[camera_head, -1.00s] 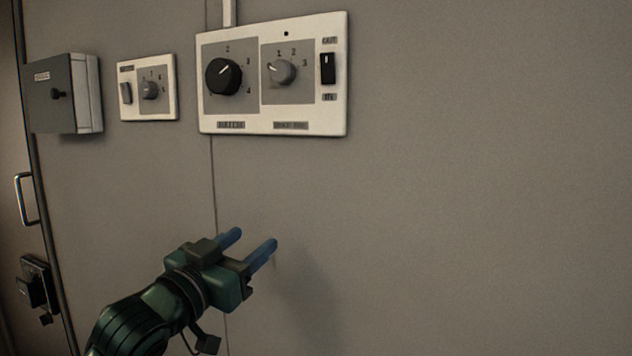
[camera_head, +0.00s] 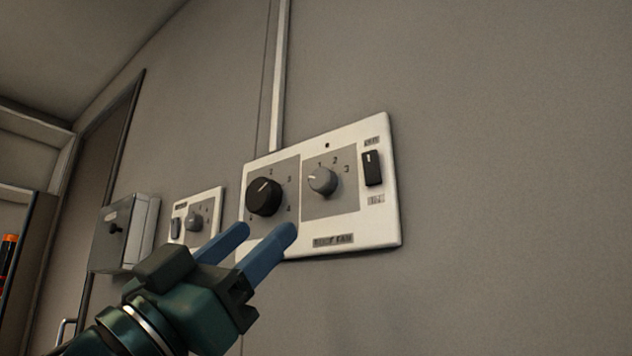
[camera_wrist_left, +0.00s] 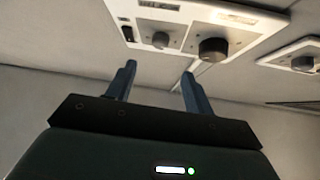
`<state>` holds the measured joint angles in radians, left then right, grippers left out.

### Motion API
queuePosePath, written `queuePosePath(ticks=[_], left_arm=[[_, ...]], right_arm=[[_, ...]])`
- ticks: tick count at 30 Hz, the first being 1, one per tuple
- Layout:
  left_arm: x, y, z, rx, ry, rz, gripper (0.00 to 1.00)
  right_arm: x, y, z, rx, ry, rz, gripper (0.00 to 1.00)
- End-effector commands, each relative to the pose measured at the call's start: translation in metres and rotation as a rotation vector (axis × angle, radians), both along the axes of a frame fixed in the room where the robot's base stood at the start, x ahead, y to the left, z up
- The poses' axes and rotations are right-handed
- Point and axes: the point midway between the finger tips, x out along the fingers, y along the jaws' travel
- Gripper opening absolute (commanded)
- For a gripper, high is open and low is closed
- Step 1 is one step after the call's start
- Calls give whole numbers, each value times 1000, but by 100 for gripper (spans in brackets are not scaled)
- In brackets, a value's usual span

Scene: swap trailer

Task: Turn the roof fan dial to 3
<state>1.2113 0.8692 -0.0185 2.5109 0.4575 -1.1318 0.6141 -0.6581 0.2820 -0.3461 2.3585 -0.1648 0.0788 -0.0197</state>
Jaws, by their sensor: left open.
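The roof fan dial is the small grey knob (camera_head: 322,181) on the right half of a white wall panel (camera_head: 393,215). Its label (camera_head: 333,240) below seems to read "ROOF FAN". Numbers 1, 2 and 3 run over its top to the right. Its white mark points up-left, left of the 1. The knob also shows in the left wrist view (camera_wrist_left: 160,40), beyond the fingers. My left gripper (camera_head: 263,231) is open and empty, its blue fingertips below and left of the knob, apart from it. It hides the panel's lower left edge. My right gripper is not in view.
A larger black dial (camera_head: 264,197) sits left of the grey knob, and a black rocker switch (camera_head: 373,168) sits right. A smaller panel (camera_head: 216,197) and a grey box (camera_head: 120,233) are further left. The wall right of the panel is clear.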

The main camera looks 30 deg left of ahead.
Motion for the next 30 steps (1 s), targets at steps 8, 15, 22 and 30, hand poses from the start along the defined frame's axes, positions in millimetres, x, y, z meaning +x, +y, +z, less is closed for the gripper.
queuePosePath(ticks=[8, 15, 22, 30], left_arm=[[26, -6, 33, 0, 4, -1, 52], [59, -13, 61, -2, 0, -1, 52], [77, -18, 77, -1, 0, 1, 52], [80, -19, 80, 1, 0, 1, 52]], right_arm=[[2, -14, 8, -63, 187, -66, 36], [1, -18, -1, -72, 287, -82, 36], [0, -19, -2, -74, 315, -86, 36], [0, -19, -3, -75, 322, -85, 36]])
